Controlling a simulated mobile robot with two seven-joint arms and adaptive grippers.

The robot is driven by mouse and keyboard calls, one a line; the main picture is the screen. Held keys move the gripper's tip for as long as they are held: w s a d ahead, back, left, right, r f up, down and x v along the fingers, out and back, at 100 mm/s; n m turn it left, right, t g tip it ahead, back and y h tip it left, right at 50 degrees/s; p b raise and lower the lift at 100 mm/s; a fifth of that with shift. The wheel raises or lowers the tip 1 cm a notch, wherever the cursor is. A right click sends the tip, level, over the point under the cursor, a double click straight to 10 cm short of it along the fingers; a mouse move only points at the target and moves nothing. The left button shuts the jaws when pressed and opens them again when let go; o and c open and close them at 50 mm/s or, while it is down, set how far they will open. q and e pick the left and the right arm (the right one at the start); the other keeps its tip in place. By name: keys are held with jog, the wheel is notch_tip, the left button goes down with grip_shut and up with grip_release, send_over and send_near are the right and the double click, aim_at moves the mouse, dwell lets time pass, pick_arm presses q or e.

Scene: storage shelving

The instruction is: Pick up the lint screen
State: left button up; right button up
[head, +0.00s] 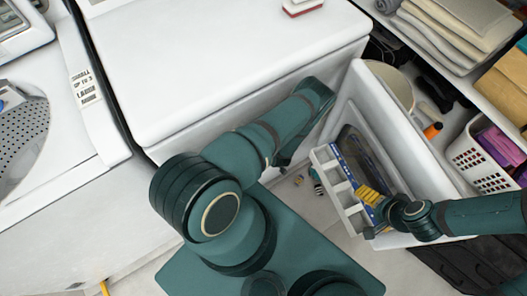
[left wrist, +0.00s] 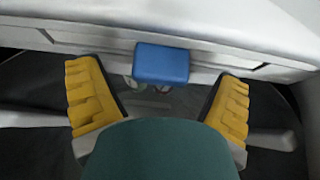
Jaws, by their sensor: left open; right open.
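In the left wrist view, a blue block-like part (left wrist: 162,63), likely the lint screen's handle, stands out from a pale slotted edge. My left gripper (left wrist: 160,78) is open, with one yellow finger on each side of the blue part and clear gaps to both. The rest of the screen is hidden. In the head view, my left arm reaches down in front of the white machine, and its gripper is hidden there. My right gripper (head: 369,197) shows its yellow fingers beside the open white door, over a blue-edged panel; I see nothing held in it.
The white machine (head: 220,50) has a broad top with a red and white object (head: 302,7) at its back edge. The open door (head: 335,186) stands at its right. Shelving at right holds folded cloths (head: 460,22) and a white basket (head: 468,158).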

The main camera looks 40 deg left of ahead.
pick_arm(q)
jog(key=shift+a+f, duration=0.2)
jog(key=shift+f, duration=0.1)
jog(key=shift+c, duration=0.2)
jog(key=c, duration=1.4)
jog(key=shift+o, duration=0.2)
jog(key=shift+w+r, duration=0.1)
jog(key=shift+r, duration=0.05)
